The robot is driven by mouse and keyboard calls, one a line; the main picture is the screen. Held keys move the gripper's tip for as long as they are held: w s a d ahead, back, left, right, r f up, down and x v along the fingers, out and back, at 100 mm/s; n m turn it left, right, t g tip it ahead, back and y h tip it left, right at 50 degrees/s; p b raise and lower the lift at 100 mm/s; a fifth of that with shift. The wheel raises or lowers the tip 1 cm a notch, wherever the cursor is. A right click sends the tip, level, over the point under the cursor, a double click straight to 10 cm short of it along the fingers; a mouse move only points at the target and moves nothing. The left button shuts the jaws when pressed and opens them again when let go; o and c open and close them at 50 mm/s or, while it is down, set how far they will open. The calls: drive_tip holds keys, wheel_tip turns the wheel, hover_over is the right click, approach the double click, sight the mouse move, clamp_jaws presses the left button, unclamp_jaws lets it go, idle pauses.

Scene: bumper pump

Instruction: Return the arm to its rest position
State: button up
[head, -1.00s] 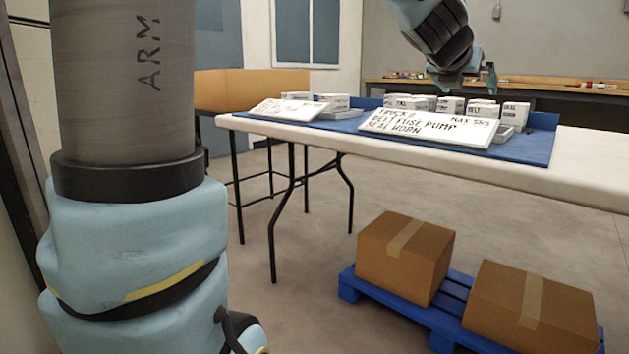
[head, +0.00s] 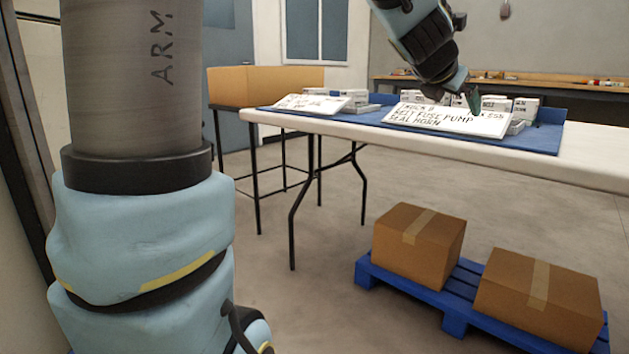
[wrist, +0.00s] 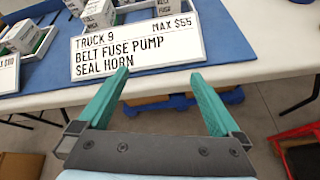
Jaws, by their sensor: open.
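My arm reaches in from the top right of the head view, with my gripper (head: 470,98) in front of the white sign (head: 448,119). In the wrist view my gripper (wrist: 160,78) has two green fingers spread wide, with nothing between them. The sign (wrist: 137,43) lies beyond the fingertips in that view and reads "TRUCK 9, MAX $55, BELT FUSE PUMP SEAL HORN". In the wrist view the fingers hang over the table's front edge and the floor. Whether a fingertip touches the sign cannot be told.
The white table (head: 585,160) carries a blue mat (head: 545,139), small white boxes (head: 525,107) and a second sign (head: 310,103). Cardboard boxes (head: 420,245) stand on a blue pallet (head: 385,279) below. A red object (wrist: 300,140) is at the wrist view's right.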

drive_tip(key=a+f+m+g+y, duration=0.2)
drive_tip(key=a+f+m+y, duration=0.1)
drive_tip(key=a+f+m, duration=0.55)
drive_tip(key=s+a+f+m+g+y, duration=0.3)
drive_tip(key=s+a+f+m, duration=0.4)
drive_tip(key=a+f, duration=0.4)
drive_tip(key=s+a+f+m+g+y, duration=0.25)
drive_tip(key=s+a+f+m, duration=0.25)
drive_tip(key=a+f+m, duration=0.65)
drive_tip(key=a+r+n+p, duration=0.1)
drive_tip(key=a+r+p, duration=0.2)
drive_tip(key=r+p, duration=3.5)
wheel_tip(320, 180, up, 3)
drive_tip(key=shift+s+r, duration=0.1)
drive_tip(key=shift+s, duration=0.15)
